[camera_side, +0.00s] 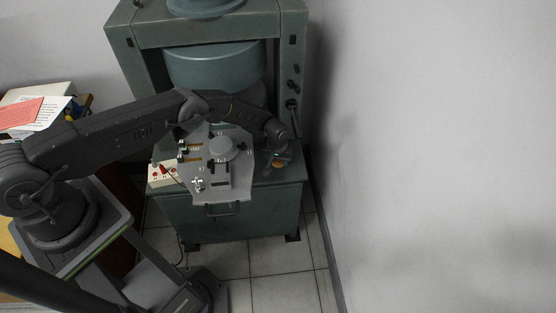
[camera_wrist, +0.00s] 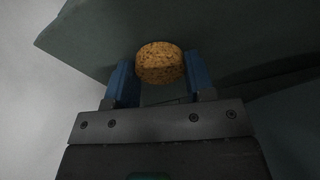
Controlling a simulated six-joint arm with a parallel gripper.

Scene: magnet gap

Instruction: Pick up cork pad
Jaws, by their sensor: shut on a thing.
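The cork pad (camera_wrist: 160,63) is a short, round, speckled tan-brown disc. In the wrist view it sits between the two blue fingers of my gripper (camera_wrist: 160,80), which is shut on it. In the side view the cork pad (camera_side: 280,164) is a small orange-brown spot under my wrist, at the right of the green cabinet top. My gripper (camera_side: 277,157) is small and dark there, and its fingers are hard to make out. I cannot tell whether the pad touches the surface below it.
A large green magnet frame (camera_side: 290,60) stands behind. A grey metal plate (camera_side: 236,185) with a round knob and fittings lies left of my gripper. A white box with red plugs (camera_side: 160,174) is further left. The wall (camera_side: 430,150) is close on the right.

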